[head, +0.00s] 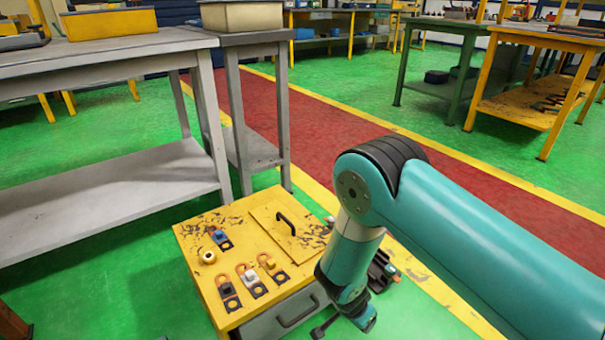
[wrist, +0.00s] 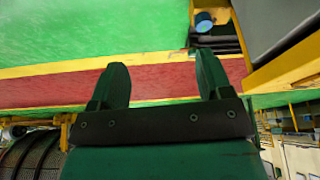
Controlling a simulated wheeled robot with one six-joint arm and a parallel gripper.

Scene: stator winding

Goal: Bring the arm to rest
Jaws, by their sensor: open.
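My teal arm reaches in from the right in the head view and bends down at its elbow. My gripper (head: 343,322) hangs low beside the right front of a small yellow-topped cabinet (head: 240,222). In the wrist view, the two green fingers of my gripper (wrist: 162,75) stand wide apart with nothing between them. Beyond them lie green floor, a yellow line and a red strip.
On the cabinet lie several small orange and dark parts (head: 229,292), a brass ring (head: 208,257) and a handled lid (head: 290,222). Dark items (head: 382,272) sit behind my wrist. A grey table (head: 110,160) stands at left. Red floor lane (head: 300,135) is clear.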

